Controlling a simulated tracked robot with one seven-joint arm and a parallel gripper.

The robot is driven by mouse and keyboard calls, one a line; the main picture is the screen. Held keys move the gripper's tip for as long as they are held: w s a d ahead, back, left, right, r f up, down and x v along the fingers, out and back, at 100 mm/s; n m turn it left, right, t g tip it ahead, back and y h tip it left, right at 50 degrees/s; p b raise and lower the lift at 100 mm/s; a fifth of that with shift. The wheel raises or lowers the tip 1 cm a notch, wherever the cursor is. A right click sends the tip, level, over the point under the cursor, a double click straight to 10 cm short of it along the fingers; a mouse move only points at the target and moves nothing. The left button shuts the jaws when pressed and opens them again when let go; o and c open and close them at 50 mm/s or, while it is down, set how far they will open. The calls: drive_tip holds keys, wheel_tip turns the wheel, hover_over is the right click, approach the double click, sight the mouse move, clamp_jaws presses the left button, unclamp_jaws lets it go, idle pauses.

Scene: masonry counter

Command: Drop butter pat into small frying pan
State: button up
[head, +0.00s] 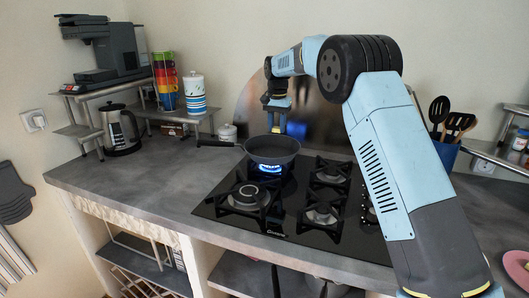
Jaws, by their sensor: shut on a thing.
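The small frying pan (272,152) is dark and sits on the back left burner of the black gas hob, its handle pointing left. A blue flame (262,171) shows under it. My gripper (277,130) points down just above the pan, over its far part. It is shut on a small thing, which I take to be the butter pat. I see no butter lying in the visible part of the pan.
The hob (290,215) has several other burners, free of pans. A kettle (122,130), a striped canister (195,92) and stacked cups (165,80) stand to the left. A utensil holder (446,152) stands at right. The counter's front left (130,180) is clear.

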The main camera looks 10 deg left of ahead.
drive_tip(key=o, duration=1.1)
wheel_tip(320, 180, up, 14)
drive_tip(key=shift+f, duration=0.2)
